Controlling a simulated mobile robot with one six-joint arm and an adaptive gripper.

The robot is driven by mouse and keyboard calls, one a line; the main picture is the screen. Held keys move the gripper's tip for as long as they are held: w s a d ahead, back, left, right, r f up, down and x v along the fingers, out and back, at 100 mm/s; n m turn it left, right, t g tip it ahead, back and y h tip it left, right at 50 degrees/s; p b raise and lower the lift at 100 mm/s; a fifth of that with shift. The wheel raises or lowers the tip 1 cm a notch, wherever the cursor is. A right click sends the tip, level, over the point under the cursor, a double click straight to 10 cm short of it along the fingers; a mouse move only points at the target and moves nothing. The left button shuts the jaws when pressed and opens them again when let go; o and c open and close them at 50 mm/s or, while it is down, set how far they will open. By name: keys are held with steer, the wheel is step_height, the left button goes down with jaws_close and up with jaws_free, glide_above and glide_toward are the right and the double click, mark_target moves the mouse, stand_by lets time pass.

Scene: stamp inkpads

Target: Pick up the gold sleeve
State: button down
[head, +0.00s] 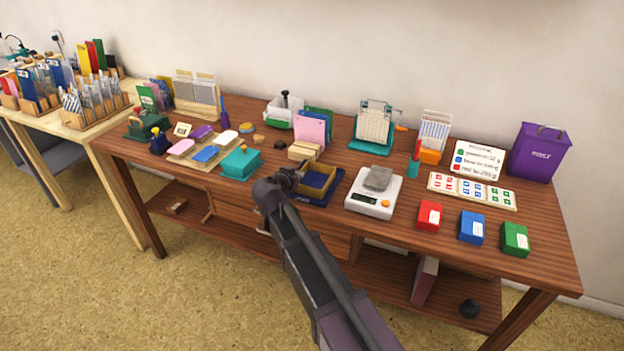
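A gold, box-like piece (313,193), which looks like the gold sleeve, sits on a dark blue base or mat (338,183) near the table's front edge. Its inside looks dark blue. My gripper (297,170) is just left of it, at its back left corner in the picture. My arm comes up from the lower right and covers part of the table edge. The fingers are dark and small, so I cannot tell whether they are open or touching the gold piece.
A white scale (374,203) bearing a grey block stands close on the right. A teal box (240,163) is on the left, and tan blocks (303,151) are behind. Red (429,216), blue (471,227) and green (515,239) boxes line the right front.

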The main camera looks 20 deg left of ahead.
steer(key=shift+r, duration=0.15)
step_height(320, 180, up, 3)
steer(key=p, duration=0.3)
steer(key=s+d+r+p, duration=0.1)
steer(key=s+d, duration=0.1)
steer(key=s, duration=0.5)
steer(key=s+d+p, duration=0.1)
steer(key=s+d, duration=0.1)
steer(key=s, duration=0.6)
steer(key=shift+s+d+r, duration=0.15)
steer(key=shift+s+r, duration=0.1)
steer(key=shift+r, duration=0.1)
steer(key=shift+r, duration=0.1)
steer(key=shift+r+p, duration=2.9)
steer(key=shift+p, duration=0.15)
